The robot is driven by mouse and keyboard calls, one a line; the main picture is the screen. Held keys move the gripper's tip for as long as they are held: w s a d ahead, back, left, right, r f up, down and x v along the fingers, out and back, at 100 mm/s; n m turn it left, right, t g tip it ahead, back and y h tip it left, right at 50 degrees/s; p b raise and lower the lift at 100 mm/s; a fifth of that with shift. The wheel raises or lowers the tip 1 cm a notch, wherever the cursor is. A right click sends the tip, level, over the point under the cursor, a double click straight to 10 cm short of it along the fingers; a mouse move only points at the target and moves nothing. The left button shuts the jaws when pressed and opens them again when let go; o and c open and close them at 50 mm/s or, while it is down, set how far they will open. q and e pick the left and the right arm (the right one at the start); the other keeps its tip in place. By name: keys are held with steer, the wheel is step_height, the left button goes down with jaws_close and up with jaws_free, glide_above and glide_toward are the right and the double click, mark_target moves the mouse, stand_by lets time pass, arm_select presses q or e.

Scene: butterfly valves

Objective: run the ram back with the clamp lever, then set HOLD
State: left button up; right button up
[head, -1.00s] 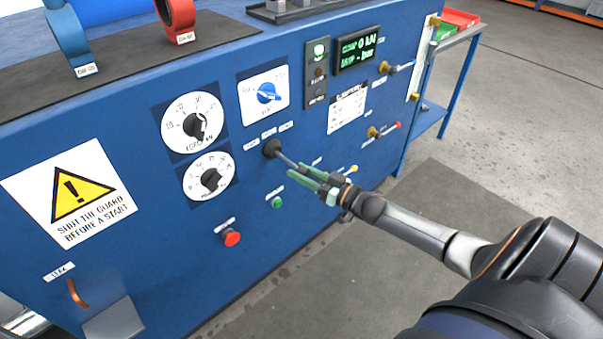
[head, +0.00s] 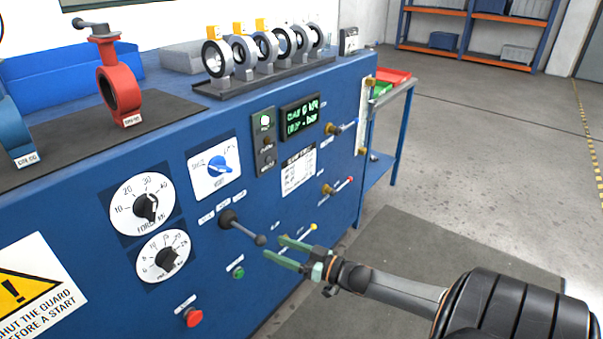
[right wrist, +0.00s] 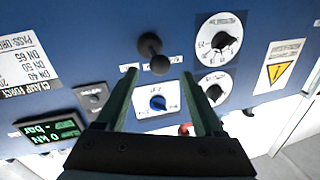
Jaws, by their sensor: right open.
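The clamp lever (head: 243,229) sticks out of the blue panel from a black boss and ends in a dark ball; it slants down to the right in the head view. In the right wrist view the lever (right wrist: 150,45) is seen nearly end-on. My right gripper (head: 275,247) is open and empty, its green fingertips just off the ball. In the right wrist view the ball shows between the fingertips of my right gripper (right wrist: 159,73). A white plate with a blue selector knob (head: 220,167) sits above the lever; its lettering is too small to read surely. My left gripper is out of view.
A green-lit display (head: 300,117) reads 0 kN. Two black dials (head: 146,208), a green button (head: 238,272) and a red button (head: 194,317) surround the lever. Smaller levers (head: 338,188) lie to the right. Valves stand on top. Floor at right is clear.

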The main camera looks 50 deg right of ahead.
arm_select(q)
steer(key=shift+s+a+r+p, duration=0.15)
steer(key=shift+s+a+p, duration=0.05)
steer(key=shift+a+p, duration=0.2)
arm_select(e)
steer(key=v, duration=0.6)
steer(key=shift+s, duration=0.15)
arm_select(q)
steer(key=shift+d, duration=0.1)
arm_select(e)
steer(key=shift+r, duration=0.1)
